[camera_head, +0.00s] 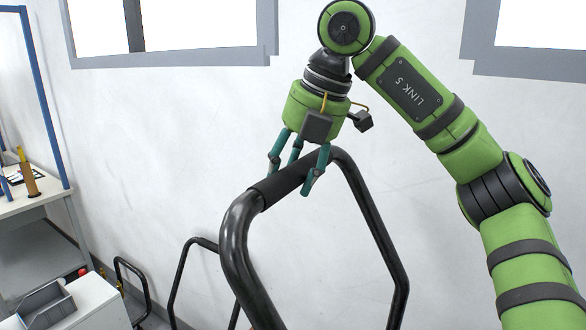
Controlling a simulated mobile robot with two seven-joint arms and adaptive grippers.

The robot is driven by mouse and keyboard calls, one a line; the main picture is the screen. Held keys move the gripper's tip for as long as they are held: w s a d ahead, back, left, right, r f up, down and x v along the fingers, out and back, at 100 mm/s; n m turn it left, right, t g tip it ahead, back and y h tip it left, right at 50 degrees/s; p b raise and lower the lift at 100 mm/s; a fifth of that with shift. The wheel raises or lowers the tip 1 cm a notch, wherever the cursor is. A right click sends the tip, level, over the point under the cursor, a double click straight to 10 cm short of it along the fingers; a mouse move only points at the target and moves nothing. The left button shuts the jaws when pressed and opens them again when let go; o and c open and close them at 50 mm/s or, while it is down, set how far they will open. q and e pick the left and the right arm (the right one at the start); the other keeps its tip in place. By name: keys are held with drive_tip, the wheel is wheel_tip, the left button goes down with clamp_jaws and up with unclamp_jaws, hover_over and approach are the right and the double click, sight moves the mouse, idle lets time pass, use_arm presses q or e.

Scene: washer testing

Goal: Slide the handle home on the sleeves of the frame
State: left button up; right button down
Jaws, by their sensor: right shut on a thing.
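The handle (243,244) is a large black bent tube with a thicker dark grip section along its top bar. My right gripper (295,176) comes down from above, with its teal fingers around the top bar at the grip section. It is shut on the handle. The handle's two legs run downward, and their lower ends are cut off by the bottom edge of the picture. The frame's sleeves cannot be made out in this view. My left gripper is not in view.
Thinner black tube loops (181,264) stand behind at the lower left. A white cabinet (98,306) with a grey bin (47,305) is at the bottom left, beside a shelf bench (45,205) with blue posts. A pale wall with windows lies behind.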

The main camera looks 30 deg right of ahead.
drive_tip(key=shift+w+f+b, duration=0.1)
drive_tip(key=shift+f+b, duration=1.75)
drive_tip(key=shift+f, duration=0.3)
drive_tip(key=shift+a, duration=0.1)
drive_tip(key=shift+c, duration=2.3)
unclamp_jaws()
drive_tip(key=v, duration=1.2)
drive_tip(key=shift+f, duration=0.15)
